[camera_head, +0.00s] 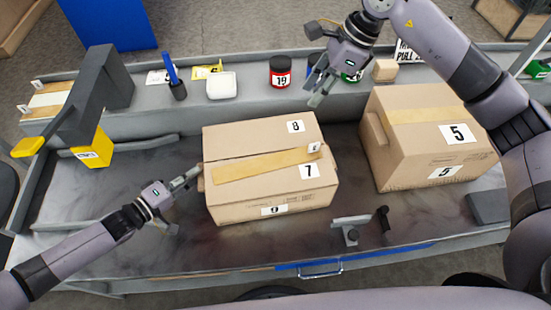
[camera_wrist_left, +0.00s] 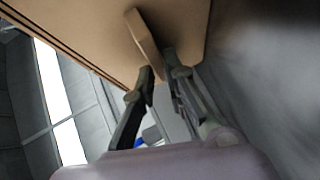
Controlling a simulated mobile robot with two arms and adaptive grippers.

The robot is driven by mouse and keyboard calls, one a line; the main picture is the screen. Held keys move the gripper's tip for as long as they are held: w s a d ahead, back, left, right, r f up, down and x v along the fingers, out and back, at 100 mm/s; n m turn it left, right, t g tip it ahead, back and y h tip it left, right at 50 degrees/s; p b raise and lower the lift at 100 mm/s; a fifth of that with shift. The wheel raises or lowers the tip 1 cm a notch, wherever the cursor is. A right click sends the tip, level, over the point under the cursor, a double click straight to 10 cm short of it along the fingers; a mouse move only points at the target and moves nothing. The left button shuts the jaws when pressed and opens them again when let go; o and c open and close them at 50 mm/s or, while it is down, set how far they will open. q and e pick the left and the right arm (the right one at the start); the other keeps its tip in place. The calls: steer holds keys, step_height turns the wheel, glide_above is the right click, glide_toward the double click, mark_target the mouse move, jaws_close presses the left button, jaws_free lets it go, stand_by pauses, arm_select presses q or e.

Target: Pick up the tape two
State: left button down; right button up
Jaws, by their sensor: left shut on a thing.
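A closed cardboard box (camera_head: 240,140) stands mid-table, with labels 8, 7 and 9. A tan tape strip (camera_head: 255,167) runs across its top from the left edge to a small label at the right end. I see no label reading two on it. My left gripper (camera_head: 192,178) is at the box's left edge. In the left wrist view its fingers (camera_wrist_left: 162,78) close around the end of a tan strip or flap (camera_wrist_left: 145,42) that hangs beside the box. My right gripper (camera_head: 312,94) is above the back ledge, fingers apart and empty.
A second taped box (camera_head: 420,150) labelled 5 stands at the right. A red jar (camera_head: 280,72), white dish (camera_head: 221,86) and marker holder (camera_head: 177,88) stand on the ledge. A grey tool (camera_head: 352,228) lies in front. The table's left part has free room.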

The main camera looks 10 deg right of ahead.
steer(key=s+f+n+h, duration=0.3)
steer(key=h, duration=0.1)
steer(key=n, duration=0.1)
glide_above(319, 143)
steer(key=shift+g, duration=0.3)
steer(key=f, duration=0.6)
steer(key=shift+s+a, duration=0.1)
steer(key=shift+s, duration=0.15)
steer(key=shift+w+f, duration=0.2)
steer(key=shift+f, duration=1.4)
steer(key=shift+w+f, duration=0.2)
steer(key=shift+f, duration=1.35)
steer(key=shift+c, duration=0.6)
jaws_close()
